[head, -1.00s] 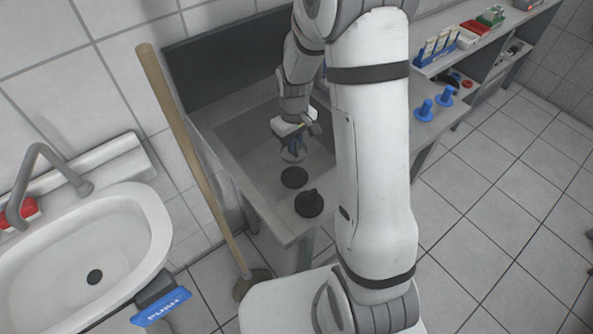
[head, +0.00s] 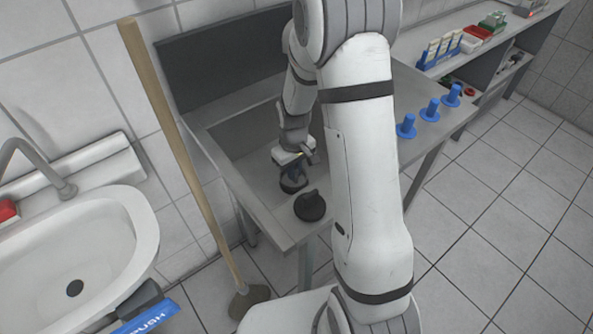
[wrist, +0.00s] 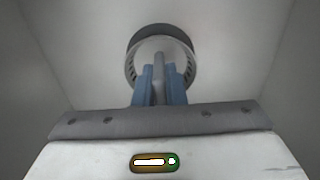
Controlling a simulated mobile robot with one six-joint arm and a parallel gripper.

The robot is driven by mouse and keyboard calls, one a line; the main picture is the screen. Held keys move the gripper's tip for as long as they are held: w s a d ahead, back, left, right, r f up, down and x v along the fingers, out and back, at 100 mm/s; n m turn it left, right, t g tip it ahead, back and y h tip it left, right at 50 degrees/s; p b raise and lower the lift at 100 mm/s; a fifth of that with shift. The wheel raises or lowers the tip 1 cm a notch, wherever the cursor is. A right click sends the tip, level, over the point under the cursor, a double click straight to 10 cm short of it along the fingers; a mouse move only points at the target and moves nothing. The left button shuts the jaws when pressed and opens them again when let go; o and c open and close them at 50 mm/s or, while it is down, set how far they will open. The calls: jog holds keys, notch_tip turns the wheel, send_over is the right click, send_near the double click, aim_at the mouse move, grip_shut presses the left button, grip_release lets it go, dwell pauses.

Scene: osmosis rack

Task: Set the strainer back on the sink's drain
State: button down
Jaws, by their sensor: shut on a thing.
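My gripper (head: 293,172) is down inside the grey sink basin (head: 262,190). In the wrist view its blue fingers (wrist: 160,88) are shut on the upright grey handle of the strainer (wrist: 133,68), a round pale disc with slots around its edge. The dark drain (wrist: 160,31) shows as a crescent past the strainer's far edge, so the strainer is over most of it but not fully lined up in that view. In the head view the gripper hides most of the strainer and drain. I cannot tell whether the strainer touches the basin floor.
A black plug (head: 310,206) with a knob stands on the sink's front rim, close to my gripper. A wooden-handled plunger (head: 180,140) leans at the left, beside a white washbasin (head: 85,245). Several blue pegs (head: 430,110) stand on the counter at right.

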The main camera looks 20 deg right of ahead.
jog(key=shift+f, duration=0.1)
jog(key=shift+f, duration=0.15)
jog(key=c, duration=1.5)
grip_release()
notch_tip(320, 180, up, 12)
jog(key=r, duration=0.1)
jog(key=s+r+m, duration=0.1)
jog(key=s+r, duration=0.2)
jog(key=s, duration=0.3)
jog(key=s+r+m+t, duration=0.1)
jog(key=s+r+m, duration=0.1)
jog(key=s, duration=0.5)
jog(key=s+r+m+t, duration=0.1)
jog(key=s+r, duration=0.4)
jog(key=s, duration=0.1)
jog(key=shift+s+d+m, duration=0.25)
jog(key=shift+d+m, duration=0.05)
jog(key=shift+d, duration=0.05)
